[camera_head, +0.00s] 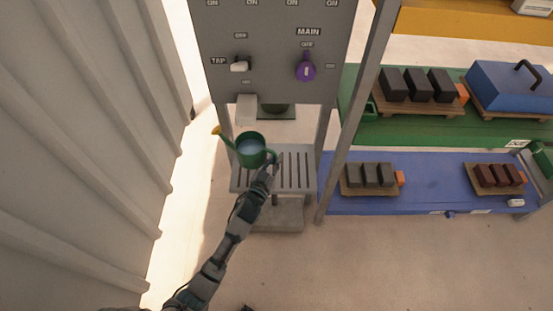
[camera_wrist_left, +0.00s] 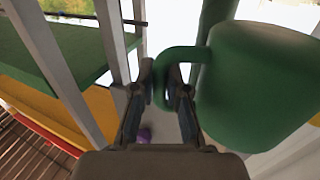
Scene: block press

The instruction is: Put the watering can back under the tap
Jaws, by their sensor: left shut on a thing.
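The green watering can (camera_head: 249,150) with a yellow spout tip is at the slatted grey rack (camera_head: 296,168) below the control panel, its spout pointing left. Its inside looks bluish grey. My left gripper (camera_head: 268,169) is shut on the can's handle at its right side. In the left wrist view the can (camera_wrist_left: 258,85) fills the right side, and its handle passes between the fingers of my left gripper (camera_wrist_left: 170,85). The tap's outlet is not clearly visible. I cannot tell whether the can rests on the rack or hangs above it. My right gripper is not in view.
The grey panel (camera_head: 275,85) has a white TAP switch (camera_head: 239,66) and a purple MAIN knob (camera_head: 306,70). Right of a grey post (camera_head: 350,125) are a green shelf (camera_head: 415,130) and a blue shelf (camera_head: 432,190) with blocks on trays. A ribbed wall (camera_head: 80,150) stands left.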

